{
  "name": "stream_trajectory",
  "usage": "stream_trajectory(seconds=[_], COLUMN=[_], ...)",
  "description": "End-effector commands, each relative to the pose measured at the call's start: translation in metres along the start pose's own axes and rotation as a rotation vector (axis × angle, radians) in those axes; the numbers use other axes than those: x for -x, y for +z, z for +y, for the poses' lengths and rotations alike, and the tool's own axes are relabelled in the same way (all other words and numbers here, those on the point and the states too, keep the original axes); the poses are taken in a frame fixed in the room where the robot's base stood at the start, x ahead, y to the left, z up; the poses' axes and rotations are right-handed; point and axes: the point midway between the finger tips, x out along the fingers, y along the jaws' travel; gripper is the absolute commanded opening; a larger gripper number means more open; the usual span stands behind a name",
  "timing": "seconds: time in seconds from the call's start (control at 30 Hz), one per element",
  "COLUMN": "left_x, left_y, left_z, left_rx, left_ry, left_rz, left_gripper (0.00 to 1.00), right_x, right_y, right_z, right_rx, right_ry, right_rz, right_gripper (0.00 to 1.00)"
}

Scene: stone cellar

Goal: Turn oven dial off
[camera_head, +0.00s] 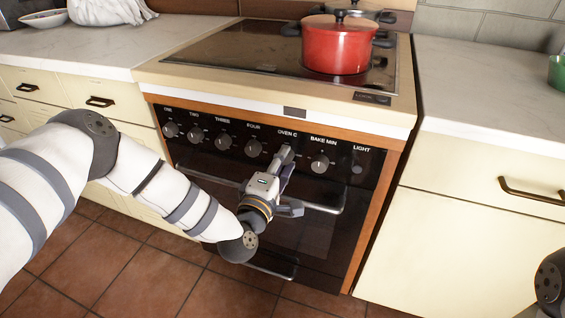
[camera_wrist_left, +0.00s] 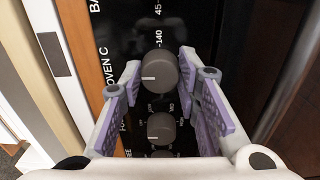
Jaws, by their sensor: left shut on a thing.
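The oven dial is the dark round knob under the "OVEN C" label (camera_head: 287,133) on the black control panel. In the head view my left gripper (camera_head: 284,158) hides it. In the left wrist view the oven dial (camera_wrist_left: 159,69) stands between the two fingers of my left gripper (camera_wrist_left: 160,66), which is shut on it. Its white mark points left there, towards the "OVEN C" label side. The dial of burner four (camera_wrist_left: 161,128) shows below, outside the grip. My right gripper is not in view.
The bake timer dial (camera_head: 319,163) is just right of my left gripper. The oven door handle (camera_head: 315,205) runs below it. A red pot (camera_head: 337,45) stands on the cooktop (camera_head: 235,50). Cream cabinets (camera_head: 455,235) flank the oven. Tiled floor (camera_head: 150,265) lies in front.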

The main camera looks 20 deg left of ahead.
Motion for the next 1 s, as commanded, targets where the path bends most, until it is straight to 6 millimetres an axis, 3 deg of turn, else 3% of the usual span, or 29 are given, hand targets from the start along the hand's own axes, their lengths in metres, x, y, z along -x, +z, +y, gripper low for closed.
stream_trajectory(seconds=[0.6, 0.63, 0.7, 1.0], left_x=[-0.0003, -0.0003, -0.0002, 0.0018], left_y=[0.0002, 0.0002, 0.0002, 0.0003], left_z=[0.0009, 0.0009, 0.0008, 0.0000], left_rx=[0.035, 0.035, 0.035, 0.034], left_ry=[0.001, 0.001, 0.001, -0.001], left_rz=[0.000, 0.000, 0.000, -0.001], left_gripper=[0.02, 0.36, 0.50, 0.50], right_x=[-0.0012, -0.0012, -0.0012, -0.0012], right_y=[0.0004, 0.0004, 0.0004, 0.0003], right_z=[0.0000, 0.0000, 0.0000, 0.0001], right_rx=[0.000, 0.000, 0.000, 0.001], right_ry=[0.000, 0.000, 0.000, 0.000], right_rz=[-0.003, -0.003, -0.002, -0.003], right_gripper=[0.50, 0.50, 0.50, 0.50])
